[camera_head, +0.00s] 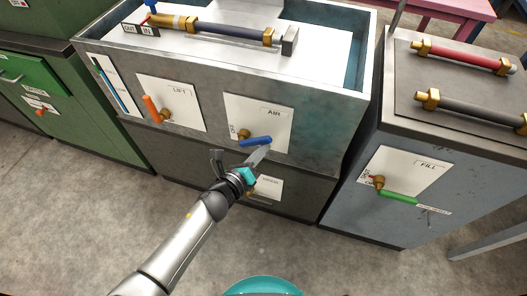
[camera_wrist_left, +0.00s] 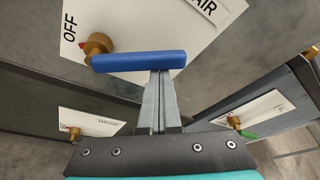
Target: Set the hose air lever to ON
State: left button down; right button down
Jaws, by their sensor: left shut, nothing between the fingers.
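The AIR plate (camera_head: 272,112) is on the front of the grey tank bench. Its blue lever (camera_head: 255,141) sticks out to the right, roughly level, from a brass pivot (camera_head: 243,134). In the left wrist view the blue lever (camera_wrist_left: 138,61) spans the upper middle, with OFF printed left of the brass pivot (camera_wrist_left: 97,44). No ON mark is readable. My left gripper (camera_head: 264,150) is shut and empty, its tips at the lever's underside near the free end. In the left wrist view the fingers (camera_wrist_left: 158,76) meet the lever's lower edge; contact is unclear. My right gripper is not in view.
The LIFT plate with an orange lever (camera_head: 150,106) is left of the AIR plate. Another plate (camera_head: 268,187) sits below, partly behind my gripper. The FILL plate with a green lever (camera_head: 398,197) is on the right cabinet. Open floor (camera_head: 330,270) lies in front.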

aim_at(243, 137)
pick_arm(q)
jog(key=shift+w+a+r+n+h, duration=0.2)
jog(key=shift+a+r+n+h, duration=0.25)
jog(key=shift+r+n, duration=0.25)
jog(key=shift+w+a+r+n+h, duration=0.15)
jog(key=shift+a+r+n+h, duration=0.25)
jog(key=shift+n, duration=0.3)
jog(key=shift+w+a+r+n+t+h+b, duration=0.15)
jog(key=shift+w+a+r+n+h, duration=0.2)
jog(key=shift+a+n, duration=0.4)
jog(key=shift+w+a+r+n+t+h+b, duration=0.1)
jog(key=shift+a+r+n+t+h+b, duration=0.1)
jog(key=shift+a+r+n, duration=0.4)
jog(key=shift+w+a+r+n+t+h+b, duration=0.1)
jog(key=shift+w+a+r+n+t+h, duration=0.1)
jog(key=shift+a+n, duration=0.65)
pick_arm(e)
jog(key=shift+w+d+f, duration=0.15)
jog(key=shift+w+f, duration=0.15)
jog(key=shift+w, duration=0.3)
pick_arm(q)
jog(key=shift+d, duration=0.2)
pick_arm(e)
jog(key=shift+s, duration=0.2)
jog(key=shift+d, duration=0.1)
